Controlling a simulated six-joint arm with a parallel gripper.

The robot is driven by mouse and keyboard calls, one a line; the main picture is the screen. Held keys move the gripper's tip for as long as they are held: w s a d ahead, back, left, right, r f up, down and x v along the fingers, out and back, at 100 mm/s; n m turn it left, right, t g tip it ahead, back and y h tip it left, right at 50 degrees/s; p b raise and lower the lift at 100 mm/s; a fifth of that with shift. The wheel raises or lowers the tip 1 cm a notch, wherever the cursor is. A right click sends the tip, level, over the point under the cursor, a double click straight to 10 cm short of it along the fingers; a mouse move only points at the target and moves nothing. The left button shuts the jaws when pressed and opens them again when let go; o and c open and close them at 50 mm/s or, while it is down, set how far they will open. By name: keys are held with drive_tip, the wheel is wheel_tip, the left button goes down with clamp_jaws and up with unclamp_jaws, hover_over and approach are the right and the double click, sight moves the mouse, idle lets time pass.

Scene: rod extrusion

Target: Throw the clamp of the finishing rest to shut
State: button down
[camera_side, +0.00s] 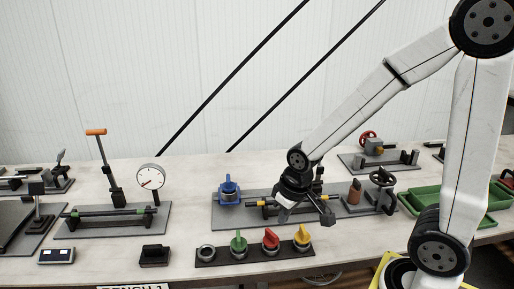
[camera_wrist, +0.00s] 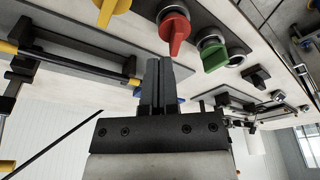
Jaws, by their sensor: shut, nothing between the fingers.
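My gripper (camera_side: 326,216) hangs over the middle plate in the side view, its fingers together and empty. The shut fingers (camera_wrist: 157,75) also show in the wrist view. A dark rod with yellow bands (camera_side: 262,203) lies along that plate, beside my gripper; it crosses the left of the wrist view (camera_wrist: 75,63). A black upright fixture (camera_side: 318,184) stands partly hidden behind my wrist. Black fixture parts with yellow pieces (camera_wrist: 18,62) show at the left of the wrist view. I cannot tell which part is the finishing rest's clamp, or whether it is open.
A row of green (camera_side: 238,241), red (camera_side: 270,239) and yellow (camera_side: 302,236) knobs lies in front. An orange-handled lever (camera_side: 103,160) and dial gauge (camera_side: 151,178) stand left. A green tray (camera_side: 425,207) is right.

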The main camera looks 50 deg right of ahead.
drive_tip(key=shift+w+a+f+n, duration=0.1)
drive_tip(key=shift+w+a+n, duration=0.1)
drive_tip(key=shift+a+n, duration=0.45)
drive_tip(key=shift+w+d+r+n+g+y, duration=0.25)
drive_tip(key=shift+w+d+r+n, duration=0.25)
drive_tip(key=shift+w+r+n, duration=1.65)
drive_tip(key=shift+w+d+r+n+g+y, duration=0.25)
drive_tip(key=shift+w+d+r+n, duration=0.5)
drive_tip(key=shift+w, duration=2.8)
drive_tip(key=shift+w+d+r+n+g+y, duration=0.1)
drive_tip(key=shift+w+d+r+n+g, duration=0.2)
drive_tip(key=shift+w+r+n, duration=1.85)
drive_tip(key=shift+w+f+m, duration=0.4)
drive_tip(key=shift+w+m, duration=0.3)
drive_tip(key=shift+m, duration=0.3)
drive_tip(key=s+d+r+m, duration=0.2)
drive_tip(key=d+r+m, duration=0.2)
drive_tip(key=d, duration=0.5)
drive_tip(key=s+d+r+m, duration=0.3)
drive_tip(key=d+r+m, duration=0.1)
drive_tip(key=d+m, duration=0.4)
drive_tip(key=s+d+r+m+h, duration=0.1)
drive_tip(key=s+d+r+m, duration=0.2)
drive_tip(key=d, duration=0.8)
drive_tip(key=r+m, duration=0.1)
drive_tip(key=m, duration=0.1)
drive_tip(key=shift+s+r+m+g, duration=0.2)
drive_tip(key=shift+r+m+g, duration=0.1)
drive_tip(key=shift+m+g, duration=0.1)
